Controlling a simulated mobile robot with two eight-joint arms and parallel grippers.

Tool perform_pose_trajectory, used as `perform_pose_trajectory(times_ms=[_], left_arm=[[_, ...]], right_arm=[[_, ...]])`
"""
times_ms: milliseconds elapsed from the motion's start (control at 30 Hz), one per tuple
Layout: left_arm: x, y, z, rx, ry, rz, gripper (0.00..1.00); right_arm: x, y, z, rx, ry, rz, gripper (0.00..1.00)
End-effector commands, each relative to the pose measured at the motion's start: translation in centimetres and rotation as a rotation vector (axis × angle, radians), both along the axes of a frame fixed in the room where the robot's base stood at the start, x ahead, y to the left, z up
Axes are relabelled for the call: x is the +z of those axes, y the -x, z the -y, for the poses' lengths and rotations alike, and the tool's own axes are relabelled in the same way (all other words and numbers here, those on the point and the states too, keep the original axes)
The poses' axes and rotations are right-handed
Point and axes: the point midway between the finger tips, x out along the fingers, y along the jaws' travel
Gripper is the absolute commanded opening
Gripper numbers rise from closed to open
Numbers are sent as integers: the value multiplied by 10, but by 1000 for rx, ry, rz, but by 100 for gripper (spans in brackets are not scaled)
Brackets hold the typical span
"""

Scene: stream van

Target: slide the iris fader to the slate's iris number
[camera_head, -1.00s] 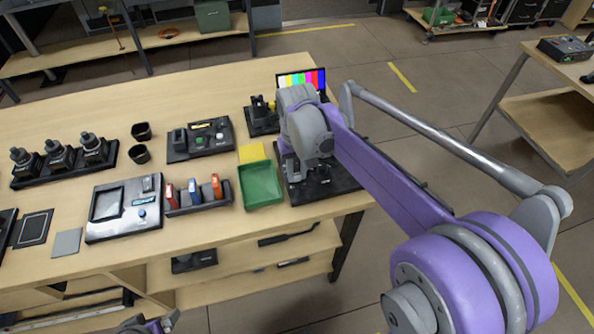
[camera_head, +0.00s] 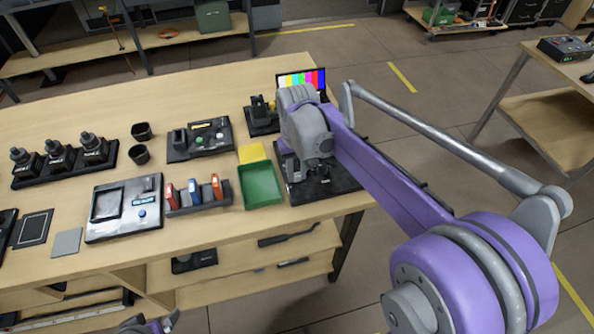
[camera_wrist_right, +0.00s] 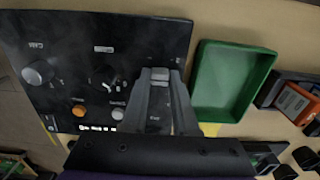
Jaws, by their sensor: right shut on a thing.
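The black control panel (camera_head: 335,186) lies at the right front corner of the table, partly covered by my right arm. In the right wrist view the panel (camera_wrist_right: 75,28) shows round knobs, an orange button and a small lit display too small to read. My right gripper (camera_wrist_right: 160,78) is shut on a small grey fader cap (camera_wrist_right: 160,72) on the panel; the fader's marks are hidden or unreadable. In the head view my right gripper (camera_head: 316,165) sits low over the panel. My left gripper (camera_head: 150,325) barely shows at the bottom edge. I cannot make out a slate number.
A green tray (camera_head: 262,197) is beside the panel, also in the right wrist view (camera_wrist_right: 198,100). A yellow card (camera_head: 252,152) lies behind it. A colour-bar screen (camera_head: 302,80) stands behind my right wrist. A rack of cartridges (camera_head: 228,190) is left of the tray.

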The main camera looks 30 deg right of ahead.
Motion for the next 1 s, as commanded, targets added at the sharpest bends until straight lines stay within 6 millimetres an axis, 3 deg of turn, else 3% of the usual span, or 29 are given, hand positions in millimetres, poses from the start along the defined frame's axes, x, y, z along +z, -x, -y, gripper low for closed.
perform_pose_trajectory(times_ms=[167, 467, 767, 800, 933, 1000], left_arm=[[0, 0, 0, 0, 0, 0, 90], [3, -1, 0, 0, 0, 1, 90], [3, -1, 0, 0, 0, 1, 90], [3, -1, 0, 0, 0, 1, 90], [3, -1, 0, 0, 0, 1, 90], [3, -1, 0, 0, 0, 1, 90]], right_arm=[[0, -1, 0, 0, 0, 0, 0], [1, -34, 8, -1, 0, 0, 0], [0, -35, 9, 0, 0, 0, 0], [0, -35, 9, 0, 0, 0, 33], [0, -35, 9, 0, 0, 0, 56], [0, -35, 9, 0, 0, 0, 57]])
